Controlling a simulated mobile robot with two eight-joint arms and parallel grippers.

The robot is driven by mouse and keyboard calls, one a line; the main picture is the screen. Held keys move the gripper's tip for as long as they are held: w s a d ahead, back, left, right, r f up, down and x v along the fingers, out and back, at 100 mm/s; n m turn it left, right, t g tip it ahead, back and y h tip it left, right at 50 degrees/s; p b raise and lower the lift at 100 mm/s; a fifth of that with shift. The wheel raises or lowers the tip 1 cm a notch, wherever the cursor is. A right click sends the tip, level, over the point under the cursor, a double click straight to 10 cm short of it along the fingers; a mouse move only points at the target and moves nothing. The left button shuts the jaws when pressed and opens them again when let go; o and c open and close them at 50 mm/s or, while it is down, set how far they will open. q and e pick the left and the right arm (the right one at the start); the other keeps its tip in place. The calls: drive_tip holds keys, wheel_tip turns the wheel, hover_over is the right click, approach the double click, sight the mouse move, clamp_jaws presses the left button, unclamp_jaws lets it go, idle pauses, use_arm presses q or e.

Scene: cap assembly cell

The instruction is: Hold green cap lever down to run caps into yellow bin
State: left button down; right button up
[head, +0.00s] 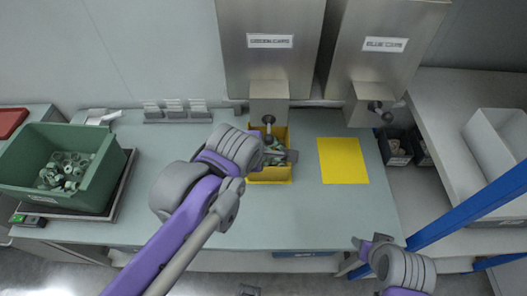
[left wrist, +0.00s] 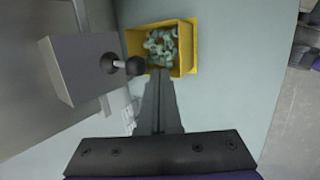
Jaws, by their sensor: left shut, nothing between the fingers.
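The green cap dispenser (head: 270,60) stands at the back, its label reading green caps. Its lever (head: 268,121) sticks out of the front of the spout box; in the left wrist view the dark ball knob (left wrist: 136,66) shows beside my finger. The yellow bin (head: 268,174) sits below the spout with several green caps (left wrist: 160,45) in it. My left gripper (left wrist: 160,76) is shut and empty, its tips over the bin's near edge next to the knob. I cannot tell whether they touch the knob. My right gripper (head: 370,243) is at the front right, away from the dispenser; its jaw gap is unclear.
A green crate of parts (head: 110,185) stands on a scale at left. The blue cap dispenser (head: 385,50) with its own lever (head: 376,106) is at right. A yellow mat (head: 343,160) lies bare on the bench. Small dark bins (head: 396,148) and a blue post (head: 470,212) are further right.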

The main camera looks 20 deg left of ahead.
use_arm(q)
drive_tip(key=v, duration=1)
drive_tip(key=shift+s, duration=0.45)
drive_tip(key=shift+d+f, duration=0.1)
drive_tip(key=s+a+f+m, duration=0.2)
drive_tip(key=f+m, duration=0.7)
drive_tip(key=m, duration=0.1)
drive_tip(key=s+a+f+m+g, duration=0.1)
drive_tip(key=s+a+f+m, duration=0.2)
drive_tip(key=f+m, duration=0.6)
drive_tip(key=shift+a+m+g, duration=0.2)
drive_tip(key=shift+m+g, duration=0.1)
drive_tip(key=shift+m, duration=0.4)
